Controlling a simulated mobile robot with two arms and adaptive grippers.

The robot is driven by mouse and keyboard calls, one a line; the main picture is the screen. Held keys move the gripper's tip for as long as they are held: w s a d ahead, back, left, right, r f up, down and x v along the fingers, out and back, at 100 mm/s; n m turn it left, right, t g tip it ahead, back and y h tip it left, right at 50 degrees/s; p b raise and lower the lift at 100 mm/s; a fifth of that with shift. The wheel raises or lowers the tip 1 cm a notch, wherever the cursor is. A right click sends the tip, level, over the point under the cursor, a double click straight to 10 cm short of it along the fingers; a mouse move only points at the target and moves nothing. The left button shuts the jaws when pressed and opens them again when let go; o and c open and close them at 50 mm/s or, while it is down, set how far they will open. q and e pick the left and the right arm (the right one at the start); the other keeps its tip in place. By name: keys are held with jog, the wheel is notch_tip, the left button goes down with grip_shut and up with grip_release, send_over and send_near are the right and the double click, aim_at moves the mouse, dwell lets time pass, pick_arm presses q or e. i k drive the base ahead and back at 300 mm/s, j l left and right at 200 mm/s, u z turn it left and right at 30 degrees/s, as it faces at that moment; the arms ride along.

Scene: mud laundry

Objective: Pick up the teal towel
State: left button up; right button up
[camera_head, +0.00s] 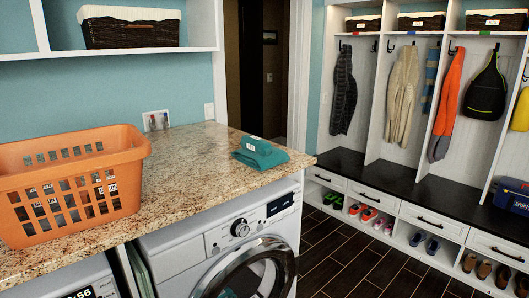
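The teal towel (262,154) lies folded on the granite countertop (190,165), near its right end and close to the front edge. A small white label shows on its top. Nothing covers it. Neither of my grippers shows in the head view, so I cannot see where they are relative to the towel.
An orange laundry basket (70,182) stands on the counter at the left. A front-loading washer (222,240) sits under the counter. The counter between basket and towel is clear. A bench (400,180) with hanging coats stands at the right, across dark floor.

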aim_at(258, 154)
jog(key=u, duration=0.65)
jog(key=i+l+u, duration=0.15)
jog(key=l+u, duration=0.15)
jog(key=l, duration=0.15)
jog(key=i+l+u, duration=0.1)
jog(key=l+u, duration=0.25)
jog(key=l, duration=0.15)
jog(key=l+u, duration=0.3)
jog(key=l, duration=0.2)
jog(key=i, duration=0.05)
